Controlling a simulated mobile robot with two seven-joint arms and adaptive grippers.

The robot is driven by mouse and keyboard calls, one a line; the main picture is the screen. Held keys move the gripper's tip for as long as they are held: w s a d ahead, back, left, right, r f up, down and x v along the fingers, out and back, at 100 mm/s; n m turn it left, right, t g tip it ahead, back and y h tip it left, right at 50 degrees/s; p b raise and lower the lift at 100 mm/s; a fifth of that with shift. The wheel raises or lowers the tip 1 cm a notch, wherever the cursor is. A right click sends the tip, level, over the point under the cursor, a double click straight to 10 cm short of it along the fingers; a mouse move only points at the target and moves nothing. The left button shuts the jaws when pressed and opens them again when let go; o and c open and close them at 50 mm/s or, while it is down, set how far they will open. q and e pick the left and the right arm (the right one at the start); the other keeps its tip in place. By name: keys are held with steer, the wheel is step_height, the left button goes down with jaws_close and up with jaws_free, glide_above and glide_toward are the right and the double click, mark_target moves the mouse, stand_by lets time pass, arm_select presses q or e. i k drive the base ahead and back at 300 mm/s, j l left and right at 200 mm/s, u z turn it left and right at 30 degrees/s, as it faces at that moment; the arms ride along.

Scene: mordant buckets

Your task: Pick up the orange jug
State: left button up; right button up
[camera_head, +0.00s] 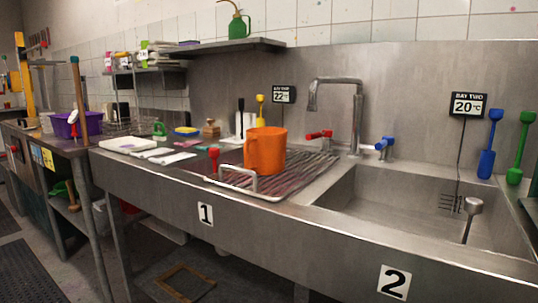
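The orange jug (266,151) stands upright on a dark ribbed drying mat (303,172) on the steel sink unit, left of the basin. Its handle side faces left. A pale bent metal handle or rail (238,176) stands just in front of the jug, and a small red-headed tool (214,155) is to its left. Neither of my grippers shows in this view.
A steel tap (357,115) with red and blue levers rises behind the mat. The sink basin (420,205) lies to the right. Blue (490,145) and green (520,148) scoops stand at the back right. A purple bin (72,125) is far left.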

mark_target(265, 147)
steer(key=z, duration=0.45)
steer(key=i+j+z, duration=0.1)
steer(key=z, duration=0.3)
steer(key=j+z, duration=0.15)
steer(key=z, duration=0.3)
steer(key=j+z, duration=0.35)
steer(key=j, duration=0.2)
steer(key=j+z, duration=0.4)
steer(key=j, duration=0.15)
